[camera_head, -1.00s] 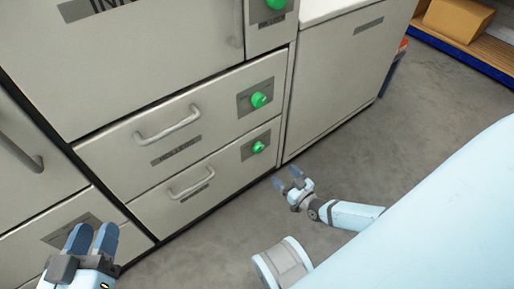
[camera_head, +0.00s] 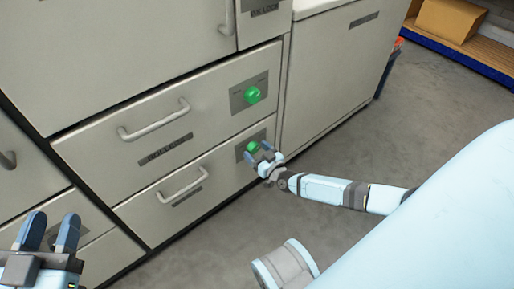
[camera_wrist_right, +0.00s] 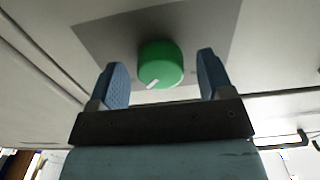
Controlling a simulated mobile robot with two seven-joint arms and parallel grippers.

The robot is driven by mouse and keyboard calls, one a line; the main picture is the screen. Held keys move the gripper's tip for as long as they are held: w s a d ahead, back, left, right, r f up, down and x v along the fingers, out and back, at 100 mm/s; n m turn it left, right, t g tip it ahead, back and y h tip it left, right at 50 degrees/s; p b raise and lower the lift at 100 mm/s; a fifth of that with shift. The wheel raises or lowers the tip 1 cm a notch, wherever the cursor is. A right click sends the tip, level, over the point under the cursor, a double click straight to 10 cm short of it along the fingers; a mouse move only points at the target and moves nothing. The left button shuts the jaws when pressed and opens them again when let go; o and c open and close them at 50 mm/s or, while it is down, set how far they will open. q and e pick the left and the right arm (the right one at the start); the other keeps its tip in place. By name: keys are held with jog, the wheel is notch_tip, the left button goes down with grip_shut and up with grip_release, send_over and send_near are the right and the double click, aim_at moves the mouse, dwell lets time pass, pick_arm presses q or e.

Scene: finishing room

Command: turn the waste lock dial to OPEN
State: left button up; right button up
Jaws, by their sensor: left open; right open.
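A green round dial (camera_head: 253,147) sits on a grey plate at the right of the lower drawer; the drawer's label is too small to read. My right gripper (camera_head: 258,153) is open just in front of it and partly covers it. In the right wrist view the green dial (camera_wrist_right: 161,66) shows between the two spread blue fingers of the right gripper (camera_wrist_right: 162,74), with gaps on both sides. Its white pointer mark points to the lower left there. My left gripper (camera_head: 52,218) is open and empty at the lower left.
A second green dial (camera_head: 252,95) sits on the drawer above, labelled ROLLERS. Drawer handles (camera_head: 155,121) stick out to the left. A pale cabinet (camera_head: 325,80) stands to the right. The grey floor (camera_head: 430,100) is clear there.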

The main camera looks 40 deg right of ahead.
jog(key=c, duration=0.9)
